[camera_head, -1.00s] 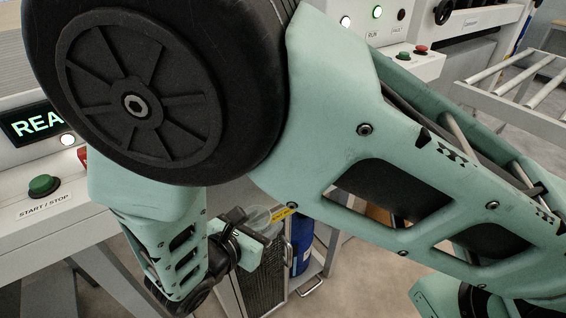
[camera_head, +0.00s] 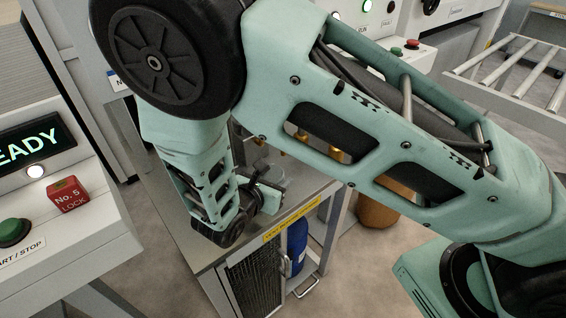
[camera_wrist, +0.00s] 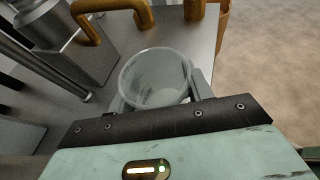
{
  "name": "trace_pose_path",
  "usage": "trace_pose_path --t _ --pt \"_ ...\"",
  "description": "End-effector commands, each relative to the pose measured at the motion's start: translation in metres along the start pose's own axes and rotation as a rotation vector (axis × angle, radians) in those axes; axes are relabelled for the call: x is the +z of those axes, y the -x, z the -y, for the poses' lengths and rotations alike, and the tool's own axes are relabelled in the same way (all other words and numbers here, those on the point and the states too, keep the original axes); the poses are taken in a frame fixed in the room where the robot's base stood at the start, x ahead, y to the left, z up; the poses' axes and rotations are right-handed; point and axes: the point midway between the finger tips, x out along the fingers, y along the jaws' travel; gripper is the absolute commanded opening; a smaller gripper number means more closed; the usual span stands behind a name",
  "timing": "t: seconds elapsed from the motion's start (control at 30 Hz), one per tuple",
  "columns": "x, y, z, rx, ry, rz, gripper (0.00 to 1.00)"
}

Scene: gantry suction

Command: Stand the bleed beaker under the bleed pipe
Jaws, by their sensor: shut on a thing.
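The clear bleed beaker (camera_wrist: 157,75) is upright or nearly so between the two grey fingers of my gripper (camera_wrist: 160,92) in the wrist view. My gripper is shut on it. A bent brass-coloured pipe (camera_wrist: 92,28), which looks like the bleed pipe, is just beyond the beaker's rim at the upper left; the beaker appears beside its end, and I cannot tell the height gap. In the head view my gripper (camera_head: 264,192) is over the metal bench, and the beaker (camera_head: 270,176) is only partly visible there.
The grey bench top (camera_head: 205,250) carries a metal block (camera_wrist: 80,50) left of the beaker. Another brass fitting (camera_wrist: 196,8) stands behind. A blue cylinder (camera_head: 297,250) sits below the bench. The control panel (camera_head: 40,190) with a red lock block (camera_head: 68,194) is at the left.

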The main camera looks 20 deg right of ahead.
Motion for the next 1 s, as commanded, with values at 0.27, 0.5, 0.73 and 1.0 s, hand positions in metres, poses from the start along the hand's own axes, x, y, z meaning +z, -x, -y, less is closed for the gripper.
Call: trace_pose_path --t 0.27,0.5,0.73,1.0 --pt "0.010 -0.024 0.000 -0.001 0.000 0.000 0.25" --pt "0.025 -0.055 0.001 -0.004 -0.002 0.001 0.25" --pt "0.009 -0.062 0.000 0.001 -0.001 0.000 0.25" --pt "0.006 -0.063 0.000 0.001 0.000 0.001 0.25"
